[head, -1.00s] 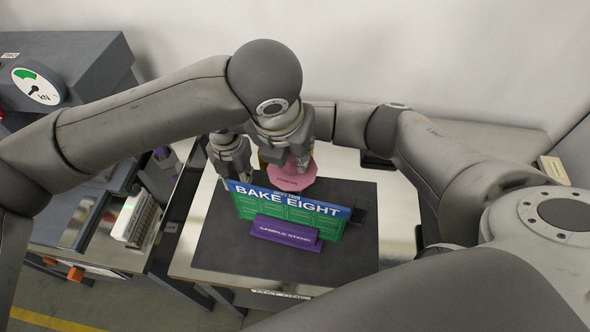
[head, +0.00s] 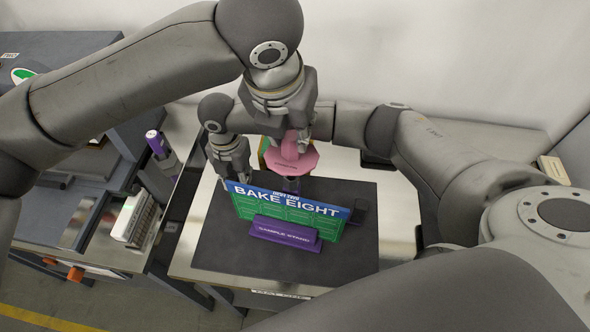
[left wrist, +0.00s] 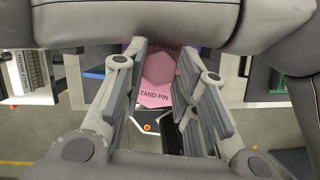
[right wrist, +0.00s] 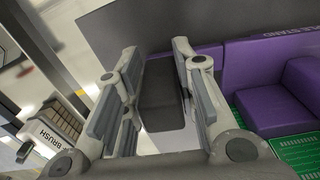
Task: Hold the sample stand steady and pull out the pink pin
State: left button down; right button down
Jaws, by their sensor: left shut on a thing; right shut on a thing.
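The purple sample stand (head: 284,232) stands on a dark mat. A green board with a blue "BAKE EIGHT" band (head: 290,204) is upright on it. My left gripper (head: 292,143) is shut on the knob of the pink pin (head: 290,160), behind and above the board. The pin's flat pink head shows in the left wrist view (left wrist: 160,82), lettered "STAND PIN". The board hides what is below the pin, so I cannot tell whether its lower end is clear. My right gripper (head: 235,174) is shut on a dark grip block (right wrist: 162,98) at the stand's left end.
The dark mat (head: 220,245) lies on a pale metal-topped table, clear in front of the stand. To the left are a white brush (head: 137,218), a purple-topped item in a holder (head: 156,143) and a grey machine. A wall stands behind.

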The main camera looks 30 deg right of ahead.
jog(key=shift+s+d+f, duration=0.15)
jog(key=shift+f, duration=0.1)
jog(key=c, duration=1.1)
grip_release()
jog(key=shift+d, duration=0.1)
jog(key=r, duration=0.7)
jog(key=shift+a+r, duration=0.2)
jog(key=shift+r, duration=0.55)
jog(key=shift+r, duration=2)
